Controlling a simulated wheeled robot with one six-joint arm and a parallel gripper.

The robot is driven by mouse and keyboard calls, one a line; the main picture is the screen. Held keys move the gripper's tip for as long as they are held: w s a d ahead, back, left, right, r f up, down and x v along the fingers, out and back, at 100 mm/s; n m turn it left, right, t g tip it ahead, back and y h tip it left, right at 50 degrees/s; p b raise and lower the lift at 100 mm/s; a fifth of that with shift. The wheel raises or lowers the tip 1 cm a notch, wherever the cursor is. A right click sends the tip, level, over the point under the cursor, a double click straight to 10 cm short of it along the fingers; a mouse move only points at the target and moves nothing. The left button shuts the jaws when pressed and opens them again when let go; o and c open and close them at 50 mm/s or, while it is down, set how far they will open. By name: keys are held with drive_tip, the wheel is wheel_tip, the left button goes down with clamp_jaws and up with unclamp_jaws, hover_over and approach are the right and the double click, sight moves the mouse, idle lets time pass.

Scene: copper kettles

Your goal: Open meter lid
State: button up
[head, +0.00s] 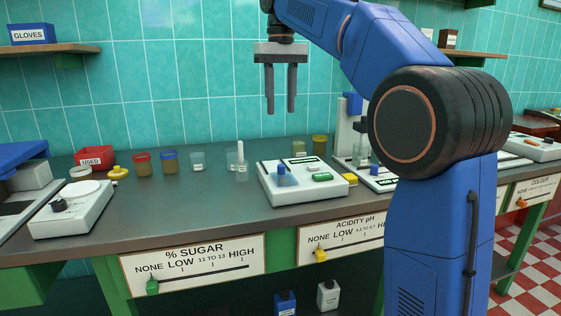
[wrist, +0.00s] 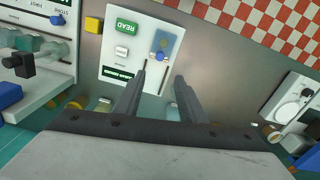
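The meter is a white box on the grey counter, below my gripper in the head view (head: 300,190). It also shows in the wrist view (wrist: 118,72), with a green READ button and a dark label strip. A small bluish lid (wrist: 171,44) with a blue knob (wrist: 162,31) lies on the meter; the knob shows in the head view too (head: 281,169). I cannot tell for sure whether the lid is closed. My gripper (head: 281,111) is open and empty, pointing down, well above the meter. In the wrist view its two fingers (wrist: 162,76) stand apart, short of the lid.
A white scale (head: 72,208) sits at the left. Counter in front of the jars is clear.

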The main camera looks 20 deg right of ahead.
sight(281, 165)
wheel_tip(281, 165, down, 17)
idle(0.6)
drive_tip(key=shift+c, duration=0.2)
clamp_jaws()
